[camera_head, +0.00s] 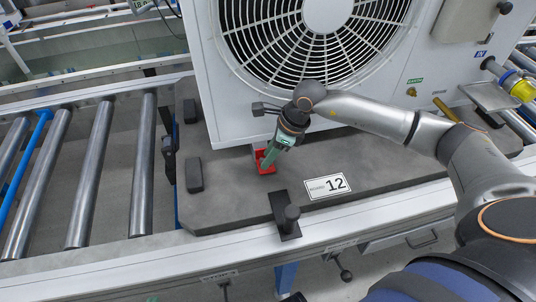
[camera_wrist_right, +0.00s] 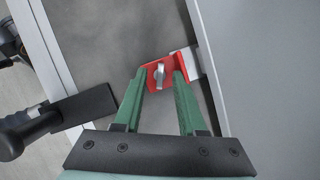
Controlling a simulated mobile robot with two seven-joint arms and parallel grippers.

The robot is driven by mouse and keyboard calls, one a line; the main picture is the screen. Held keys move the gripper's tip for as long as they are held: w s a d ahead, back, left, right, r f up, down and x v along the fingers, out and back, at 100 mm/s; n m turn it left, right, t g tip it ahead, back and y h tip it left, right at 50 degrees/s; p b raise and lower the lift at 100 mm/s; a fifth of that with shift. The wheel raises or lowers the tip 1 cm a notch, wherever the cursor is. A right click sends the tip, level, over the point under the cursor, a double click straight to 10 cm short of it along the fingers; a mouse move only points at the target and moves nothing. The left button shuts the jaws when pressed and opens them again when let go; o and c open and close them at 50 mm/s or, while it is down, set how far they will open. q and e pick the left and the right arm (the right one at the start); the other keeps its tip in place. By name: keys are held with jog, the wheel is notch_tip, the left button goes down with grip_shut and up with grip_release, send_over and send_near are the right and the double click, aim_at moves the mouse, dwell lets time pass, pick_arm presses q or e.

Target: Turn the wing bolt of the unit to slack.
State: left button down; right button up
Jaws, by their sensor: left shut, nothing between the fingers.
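The wing bolt (camera_wrist_right: 159,76) is a small grey metal piece in a red bracket (camera_wrist_right: 150,68), its wing edge-on and upright in the right wrist view. The bracket also shows in the head view (camera_head: 267,169) at the foot of the white fan unit (camera_head: 235,110). My right gripper (camera_wrist_right: 160,80) has green fingers, open, one on each side of the wing bolt with gaps visible. In the head view the right gripper (camera_head: 268,160) points down at the bracket and partly hides it; the bolt cannot be made out there. My left gripper is not in view.
The unit stands on a grey pallet (camera_head: 230,205) with a label "12" (camera_head: 327,187). A black clamp with a knob (camera_head: 288,222) sits at the pallet's front edge. Metal rollers (camera_head: 90,170) lie at left. A yellow-capped connector (camera_head: 520,88) is at right.

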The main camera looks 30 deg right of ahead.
pick_arm(q)
jog(key=shift+s+d+r+g+p, duration=0.15)
jog(key=shift+s+d+g+p, duration=0.15)
jog(key=shift+p, duration=0.5)
pick_arm(e)
jog(key=v, duration=1.2)
pick_arm(q)
jog(key=shift+a+r, duration=0.15)
pick_arm(e)
jog(key=shift+w, duration=0.1)
